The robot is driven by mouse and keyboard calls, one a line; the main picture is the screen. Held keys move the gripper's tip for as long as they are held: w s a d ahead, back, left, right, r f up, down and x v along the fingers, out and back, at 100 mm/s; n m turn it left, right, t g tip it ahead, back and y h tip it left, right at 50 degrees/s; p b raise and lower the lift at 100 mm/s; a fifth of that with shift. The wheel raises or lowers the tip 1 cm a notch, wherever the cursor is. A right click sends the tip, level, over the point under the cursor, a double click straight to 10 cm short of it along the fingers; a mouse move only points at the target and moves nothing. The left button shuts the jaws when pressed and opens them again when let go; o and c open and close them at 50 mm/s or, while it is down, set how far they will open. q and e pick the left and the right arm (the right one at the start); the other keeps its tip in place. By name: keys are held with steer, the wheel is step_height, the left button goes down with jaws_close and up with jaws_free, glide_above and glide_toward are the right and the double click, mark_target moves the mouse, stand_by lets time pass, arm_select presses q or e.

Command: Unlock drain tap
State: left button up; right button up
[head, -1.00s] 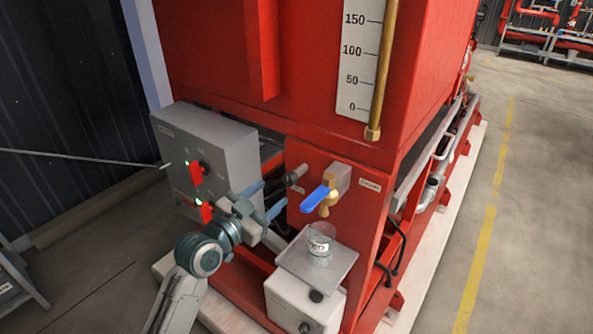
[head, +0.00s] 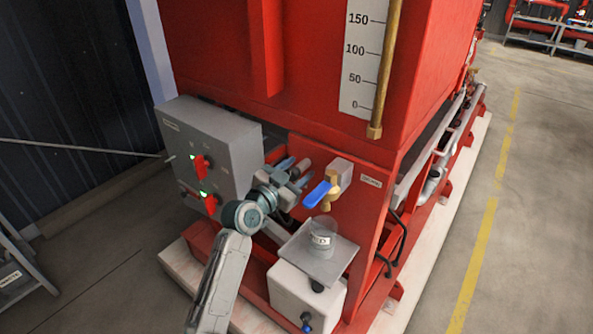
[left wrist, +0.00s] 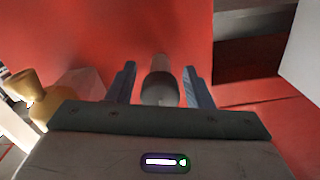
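The brass drain tap (head: 333,199) with a blue lever (head: 318,194) sits on the red panel in the head view. Its brass body (left wrist: 47,98) also shows at the left of the left wrist view. A grey, dark-ended cylindrical part (left wrist: 159,82) sticks out of the red panel beside the tap. My left gripper (head: 293,168) is left of the tap, in front of that part. In the left wrist view its blue-grey fingers are spread on either side of the cylinder, with gaps showing. Touch cannot be told. My right gripper is not in view.
A grey control box (head: 217,140) with red switches stands left of my gripper. A clear beaker (head: 321,236) sits on a grey plate (head: 322,268) below the tap. A gauge (head: 361,60) with a brass tube is above. Open floor lies right.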

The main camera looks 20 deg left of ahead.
arm_select(q)
steer(key=c, duration=0.8)
steer(key=shift+o, duration=0.2)
steer(key=shift+n, duration=0.4)
steer(key=n+p, duration=0.1)
steer(key=n, duration=0.1)
steer(key=shift+r+n, duration=0.1)
steer(key=shift+n, duration=0.3)
steer(key=n+p, duration=0.2)
steer(key=n, duration=0.2)
steer(key=shift+n, duration=0.3)
steer(key=n+p, duration=0.3)
steer(key=n, duration=0.3)
steer(key=n+p, duration=0.3)
steer(key=n, duration=0.2)
steer(key=shift+n, duration=0.4)
